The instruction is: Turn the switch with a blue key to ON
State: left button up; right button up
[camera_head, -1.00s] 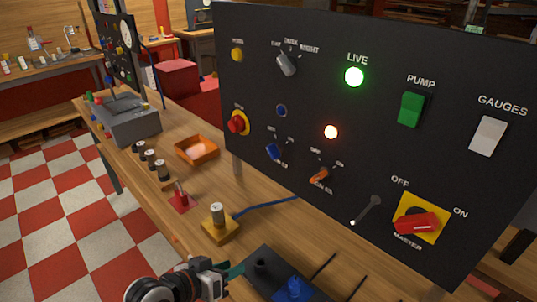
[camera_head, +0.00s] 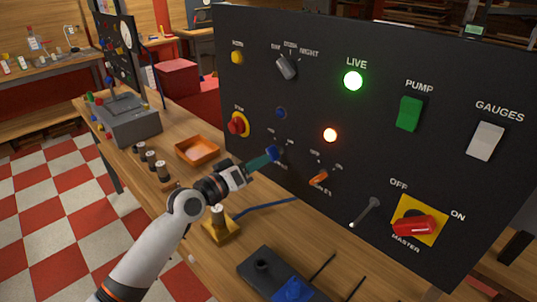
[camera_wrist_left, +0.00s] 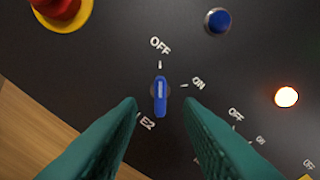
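The switch with the blue key (camera_wrist_left: 160,97) is on the black upright panel (camera_head: 330,60). In the left wrist view the key stands upright, in line with the OFF mark above it. The ON mark is to its upper right, and a label partly covered by a finger reads E2. It also shows in the head view (camera_head: 272,152), partly hidden by my gripper. My left gripper (camera_wrist_left: 160,104) is open. Its two green fingers are on either side of the key, with gaps to both sides. I cannot tell how far the tips are from the panel. My right gripper is not in view.
A switch with an orange key (camera_head: 318,180) is to the right, below a lit orange lamp (camera_head: 330,135). A red stop button (camera_head: 236,125) is to the left, a blue button (camera_head: 280,112) above. A grey lever (camera_head: 366,212) sticks out farther right.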

aim_at(274, 153)
pick_arm(q)
jog(key=shift+x, duration=2.25)
jog(key=shift+c, duration=0.2)
grip_shut()
